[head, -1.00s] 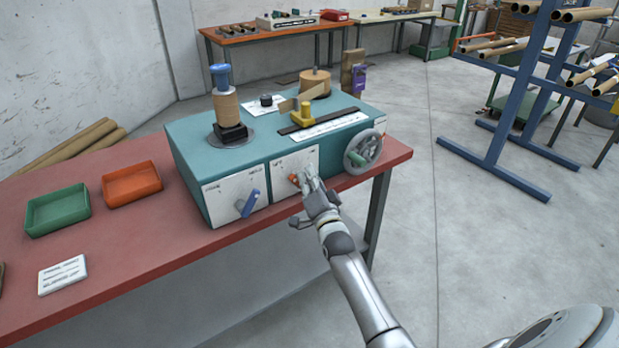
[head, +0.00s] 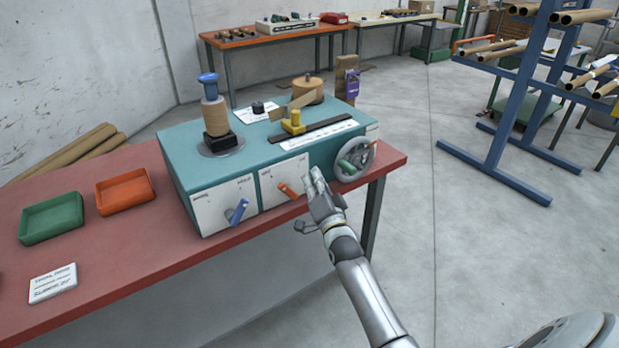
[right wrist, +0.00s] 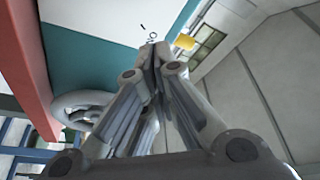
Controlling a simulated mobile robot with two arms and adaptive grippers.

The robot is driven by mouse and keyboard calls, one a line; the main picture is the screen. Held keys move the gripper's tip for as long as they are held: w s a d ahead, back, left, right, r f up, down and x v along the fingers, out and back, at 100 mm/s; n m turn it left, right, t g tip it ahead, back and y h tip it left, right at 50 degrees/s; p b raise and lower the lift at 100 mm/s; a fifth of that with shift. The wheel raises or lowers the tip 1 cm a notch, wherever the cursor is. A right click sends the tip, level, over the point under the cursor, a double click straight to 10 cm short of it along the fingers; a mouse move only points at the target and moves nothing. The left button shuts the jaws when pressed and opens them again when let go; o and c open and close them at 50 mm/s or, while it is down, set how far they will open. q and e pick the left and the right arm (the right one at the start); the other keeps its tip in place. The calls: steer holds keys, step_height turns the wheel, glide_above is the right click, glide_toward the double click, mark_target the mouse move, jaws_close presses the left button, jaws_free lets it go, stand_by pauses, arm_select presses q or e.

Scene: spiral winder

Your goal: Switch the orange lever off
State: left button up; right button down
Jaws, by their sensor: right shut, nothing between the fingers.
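The orange lever (head: 288,191) is on the right white front panel of the teal winder (head: 182,160). It slants down to the right from its pivot. My right gripper (head: 314,174) is shut and empty, in front of the panel just right of the lever, with a small gap seeming to show between them. In the right wrist view the closed fingertips (right wrist: 154,48) point toward the white panel, near small printed marks. I cannot make out the lever in that view. My left gripper is not in view.
A blue lever (head: 238,211) is on the left panel. A handwheel (head: 355,160) is close right of my right gripper. A green tray (head: 50,232) and an orange tray (head: 125,207) sit on the red bench (head: 130,255). Open floor lies right of the bench.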

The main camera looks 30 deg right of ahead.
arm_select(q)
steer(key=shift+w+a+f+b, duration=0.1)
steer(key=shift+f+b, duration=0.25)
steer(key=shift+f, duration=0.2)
arm_select(e)
steer(key=a+v, duration=0.1)
steer(key=v, duration=0.7)
steer(key=shift+r, duration=0.2)
steer(key=shift+w, duration=0.1)
